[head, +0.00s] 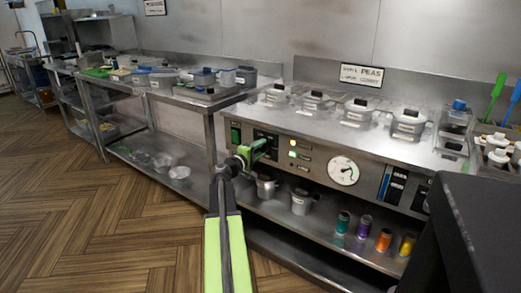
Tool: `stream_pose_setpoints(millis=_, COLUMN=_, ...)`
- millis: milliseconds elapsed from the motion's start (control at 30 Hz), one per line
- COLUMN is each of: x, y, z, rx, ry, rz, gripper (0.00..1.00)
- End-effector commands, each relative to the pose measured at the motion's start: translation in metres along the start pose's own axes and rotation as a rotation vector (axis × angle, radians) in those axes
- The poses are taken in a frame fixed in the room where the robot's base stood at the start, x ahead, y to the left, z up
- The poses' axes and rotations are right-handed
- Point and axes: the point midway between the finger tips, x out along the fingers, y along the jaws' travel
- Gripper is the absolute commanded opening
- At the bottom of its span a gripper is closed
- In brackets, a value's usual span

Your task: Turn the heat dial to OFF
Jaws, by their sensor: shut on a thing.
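The frying range (316,150) has a steel front panel facing me. My gripper (261,145), green and black, reaches to a dark plate (266,135) on the left part of this panel. It is shut on the heat dial there. The fingers hide most of the dial, so its pointer and the OFF mark cannot be read. To the right of the dial, small lamps (292,143) glow yellowish and green. Farther right is a round white gauge (344,170) with a needle.
Several lidded pans (409,123) stand on the range top. Colored cans (384,240) and small pots (301,201) sit on the shelf below. A steel table (183,96) with containers adjoins on the left. The wooden floor (120,215) at left is clear.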

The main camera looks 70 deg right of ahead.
Motion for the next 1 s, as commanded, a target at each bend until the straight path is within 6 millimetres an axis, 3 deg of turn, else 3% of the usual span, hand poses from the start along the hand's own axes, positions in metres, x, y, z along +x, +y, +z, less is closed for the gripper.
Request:
stream_pose_setpoints(millis=600, x=-0.0007, y=-0.0022, z=0.0015, rx=-0.564, ry=-0.019, rz=-0.009, gripper=0.02)
stream_pose_setpoints(millis=1000, x=-0.0008, y=-0.0027, z=0.0019, rx=-0.803, ry=-0.025, rz=-0.012, gripper=0.02)
